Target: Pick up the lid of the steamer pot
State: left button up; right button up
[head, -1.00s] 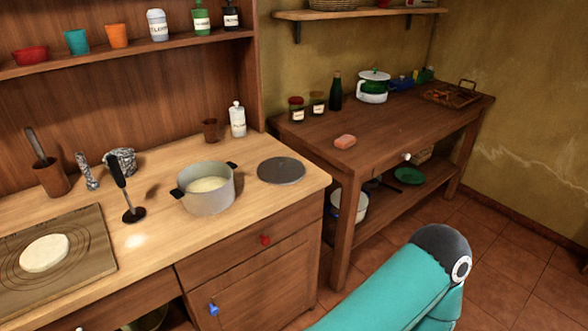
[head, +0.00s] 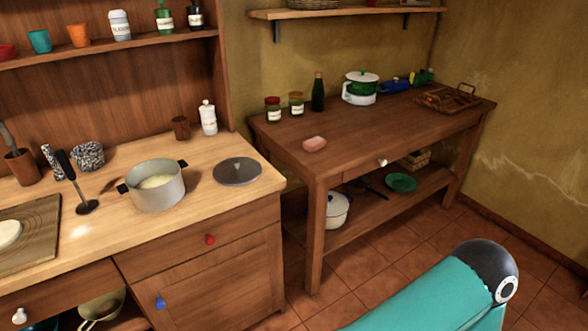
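A grey pot (head: 158,190) with pale contents stands uncovered on the light counter. A flat grey disc (head: 237,171) lies to its right; I cannot tell whether it is a lid or a hotplate. A white lidded pot (head: 338,212) sits on the table's lower shelf, partly hidden by the table leg. Neither of my grippers is in view; only a teal link of my arm shows at lower right.
A brown tray (head: 446,98) lies at right. The table's middle is clear. Tiled floor (head: 400,235) lies in front.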

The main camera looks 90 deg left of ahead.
aim_at(235, 171)
jog(key=z, duration=0.15)
jog(key=i, duration=0.85)
jog(key=u, duration=2)
jog(key=i, duration=0.3)
jog(key=u, duration=1.85)
jog(key=k, duration=0.35)
jog(key=u, duration=0.6)
jog(key=i, duration=1.35)
jog(key=z, duration=0.4)
